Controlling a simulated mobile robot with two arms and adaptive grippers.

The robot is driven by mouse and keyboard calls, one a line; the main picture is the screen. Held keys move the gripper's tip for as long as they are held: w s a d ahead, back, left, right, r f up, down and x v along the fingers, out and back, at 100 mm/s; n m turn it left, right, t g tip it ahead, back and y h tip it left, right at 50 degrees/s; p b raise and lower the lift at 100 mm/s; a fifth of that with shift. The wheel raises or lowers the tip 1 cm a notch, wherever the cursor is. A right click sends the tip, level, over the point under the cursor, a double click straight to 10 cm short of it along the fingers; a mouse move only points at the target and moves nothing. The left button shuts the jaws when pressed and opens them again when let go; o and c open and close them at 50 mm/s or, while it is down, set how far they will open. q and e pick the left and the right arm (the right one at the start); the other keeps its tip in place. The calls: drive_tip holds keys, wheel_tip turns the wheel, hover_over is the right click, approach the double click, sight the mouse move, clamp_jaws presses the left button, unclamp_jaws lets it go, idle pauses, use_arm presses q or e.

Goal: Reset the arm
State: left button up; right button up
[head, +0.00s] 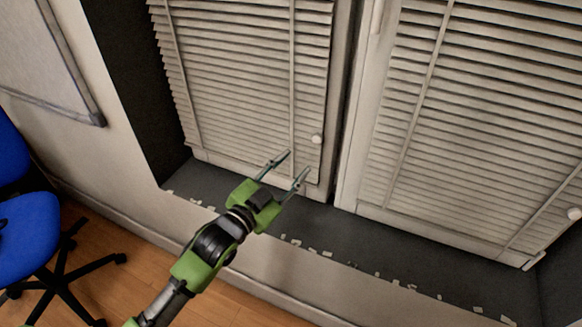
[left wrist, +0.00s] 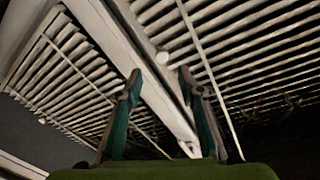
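My left gripper (head: 286,167) is extended from the lower left over the dark window sill, in front of the white blinds. Its two fingers are apart with nothing between them. In the left wrist view, the open left gripper (left wrist: 158,82) points up toward the blinds and the white frame between them. I cannot tell whether the fingertips touch the blinds. My right gripper is not in view.
Two slatted blinds, a left one (head: 245,80) and a right one (head: 480,120), stand behind a dark sill (head: 345,228) with small pale scraps. A blue office chair (head: 30,230) is at the left. Wooden floor (head: 110,295) shows below.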

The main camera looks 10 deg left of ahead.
use_arm(q)
drive_tip(key=shift+f, duration=0.1)
drive_tip(key=s+a+f+n+g+y, duration=0.1)
drive_tip(key=a+f+n+g+y, duration=0.15)
drive_tip(key=f, duration=0.85)
drive_tip(key=s+a+f+n+g+y, duration=0.1)
drive_tip(key=a+f, duration=0.2)
drive_tip(key=f, duration=0.8)
drive_tip(key=s+a+f+n+g+y, duration=0.1)
drive_tip(key=s+a+f+g, duration=0.1)
drive_tip(key=s+f, duration=0.45)
drive_tip(key=s+a+f+g+y, duration=0.1)
drive_tip(key=s+a+f+g, duration=0.15)
drive_tip(key=f, duration=0.75)
drive_tip(key=s+a+f+n+g, duration=0.2)
drive_tip(key=s+f+g, duration=0.1)
drive_tip(key=s+f, duration=1.5)
drive_tip(key=s+f+g, duration=0.2)
drive_tip(key=s, duration=0.9)
drive_tip(key=s+f+g+y+p, duration=0.1)
drive_tip(key=s+f+g, duration=0.1)
drive_tip(key=s, duration=0.9)
drive_tip(key=shift+s+a+f+n+g, duration=0.15)
drive_tip(key=shift+s+a+n+g, duration=0.05)
drive_tip(key=shift+s+n+g, duration=0.2)
drive_tip(key=shift+w, duration=0.15)
